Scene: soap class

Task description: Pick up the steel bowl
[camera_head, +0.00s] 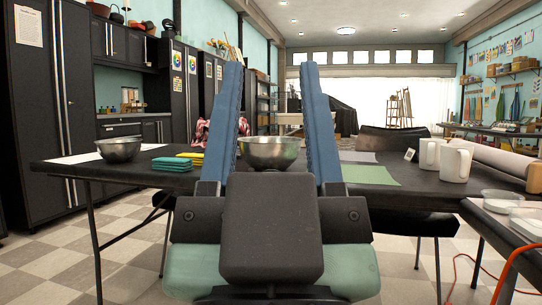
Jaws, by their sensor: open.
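A steel bowl (269,152) stands upright on the dark table, seen between the two blue fingers of my gripper (272,70). The fingers are wide apart and nothing is held between them. The bowl looks farther away than the fingertips, though the distance is hard to judge from this one view. Its lower edge is partly hidden by my gripper's body. A second steel bowl (119,149) stands on the left part of the same table, clear of my gripper.
The dark table (424,188) spans the view. Teal sponges (173,164) and a yellow one (190,154) lie left of my gripper. White mugs (455,163) and a green sheet (368,174) are on the right. A side table with white dishes (502,200) and an orange cable (453,275) are at lower right.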

